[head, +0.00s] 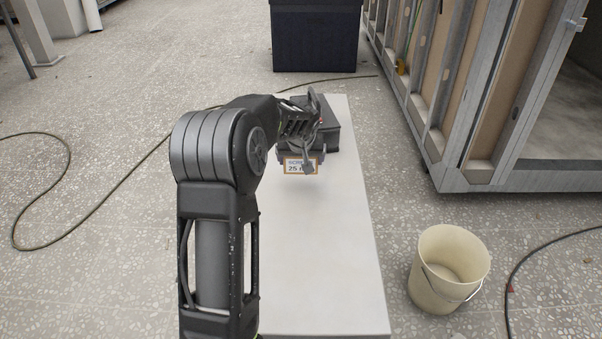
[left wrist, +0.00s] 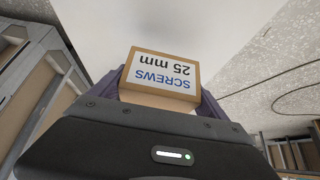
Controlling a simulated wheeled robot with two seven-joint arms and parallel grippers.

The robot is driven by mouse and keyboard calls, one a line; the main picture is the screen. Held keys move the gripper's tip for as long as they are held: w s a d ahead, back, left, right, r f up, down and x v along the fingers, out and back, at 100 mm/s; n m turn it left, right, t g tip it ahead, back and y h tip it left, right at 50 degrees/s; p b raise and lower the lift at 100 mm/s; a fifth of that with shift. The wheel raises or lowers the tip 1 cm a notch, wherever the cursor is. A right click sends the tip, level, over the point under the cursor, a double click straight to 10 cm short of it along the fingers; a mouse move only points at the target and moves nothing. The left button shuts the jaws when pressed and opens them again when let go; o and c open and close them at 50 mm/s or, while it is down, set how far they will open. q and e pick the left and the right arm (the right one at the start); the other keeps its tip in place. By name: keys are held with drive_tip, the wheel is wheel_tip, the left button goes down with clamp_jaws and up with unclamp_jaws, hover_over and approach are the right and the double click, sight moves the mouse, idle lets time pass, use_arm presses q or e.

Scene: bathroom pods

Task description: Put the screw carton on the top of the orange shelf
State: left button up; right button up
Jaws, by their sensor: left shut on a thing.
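The screw carton (head: 298,169) is a small brown box with a white label reading "SCREWS 25 mm". It is over the pale bench top (head: 325,250), in front of a dark case. My left gripper (head: 301,158) is shut on it, with a finger on each side. In the left wrist view the carton (left wrist: 162,75) sits between the purplish fingers of the gripper (left wrist: 160,95), its label upside down in the picture. I cannot tell for sure whether the carton touches the bench. No orange shelf shows in either view. My right gripper is not in view.
A dark case (head: 329,137) lies on the far end of the bench, close behind the gripper. A dark bin (head: 316,38) stands beyond. A cream bucket (head: 447,268) and a framed pod (head: 470,100) stand on the right. Cables (head: 92,197) cross the floor. The near bench top is clear.

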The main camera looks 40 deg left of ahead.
sight(301, 171)
use_arm(q)
drive_tip(key=shift+f+b, duration=0.85)
drive_tip(key=shift+f, duration=1.6)
drive_tip(key=shift+f, duration=0.1)
drive_tip(key=o, duration=1.6)
drive_tip(key=shift+r, duration=0.25)
drive_tip(key=p+v, duration=0.2)
drive_tip(key=v, duration=0.9)
drive_tip(key=shift+s+d+r+p, duration=0.2)
drive_tip(key=shift+s+r+p, duration=0.05)
drive_tip(key=shift+p, duration=0.15)
